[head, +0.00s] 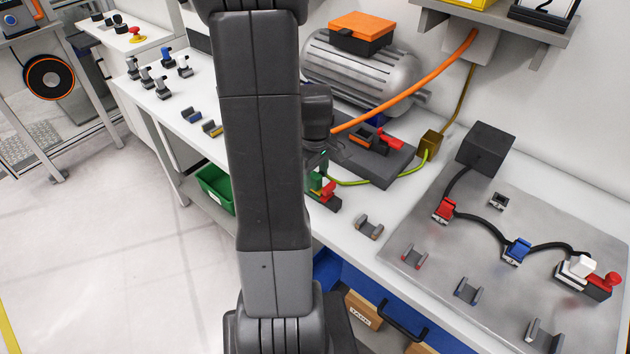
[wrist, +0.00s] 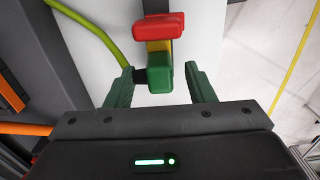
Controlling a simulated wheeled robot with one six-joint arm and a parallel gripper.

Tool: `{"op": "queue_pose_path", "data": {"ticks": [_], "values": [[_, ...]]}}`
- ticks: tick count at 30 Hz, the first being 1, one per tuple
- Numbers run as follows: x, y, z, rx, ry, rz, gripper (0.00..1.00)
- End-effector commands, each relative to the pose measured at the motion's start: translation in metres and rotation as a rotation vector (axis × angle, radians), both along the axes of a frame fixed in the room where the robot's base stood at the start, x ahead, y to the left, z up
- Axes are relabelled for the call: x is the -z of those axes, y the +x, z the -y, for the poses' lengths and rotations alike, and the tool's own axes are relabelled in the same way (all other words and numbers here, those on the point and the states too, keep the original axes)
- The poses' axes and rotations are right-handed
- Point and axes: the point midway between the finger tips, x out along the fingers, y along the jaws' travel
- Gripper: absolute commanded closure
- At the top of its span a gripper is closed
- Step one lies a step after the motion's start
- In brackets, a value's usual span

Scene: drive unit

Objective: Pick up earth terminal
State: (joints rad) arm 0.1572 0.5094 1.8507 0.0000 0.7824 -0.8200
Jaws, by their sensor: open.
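The earth terminal (wrist: 160,72) shows in the wrist view as a green block with a yellow middle part and a red top part. It lies between the tips of my gripper (wrist: 162,85), whose two green fingers are open with a gap on each side of it. In the head view the earth terminal (head: 329,190) shows its red part at the bench's front edge, and my arm hides much of it. A yellow-green cable (head: 350,183) runs near it towards a brass-coloured block (head: 429,145).
A grey motor (head: 360,75) with an orange-topped box stands behind. A grey plate (head: 420,258) on the right carries red, blue and white connectors on a black cable. An empty grey holder (head: 369,227) sits close by.

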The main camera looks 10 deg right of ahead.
Motion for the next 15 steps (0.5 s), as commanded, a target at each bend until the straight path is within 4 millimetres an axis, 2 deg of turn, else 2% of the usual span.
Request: {"op": "queue_pose_path", "data": {"ticks": [4, 11, 15], "values": [[0.0094, -0.0001, 0.0002, 0.000, 0.000, 0.000, 0.51], [0.0102, 0.0000, 0.0002, 0.000, 0.000, 0.001, 0.51], [0.0101, 0.0000, 0.0002, 0.000, 0.000, 0.001, 0.78]]}}
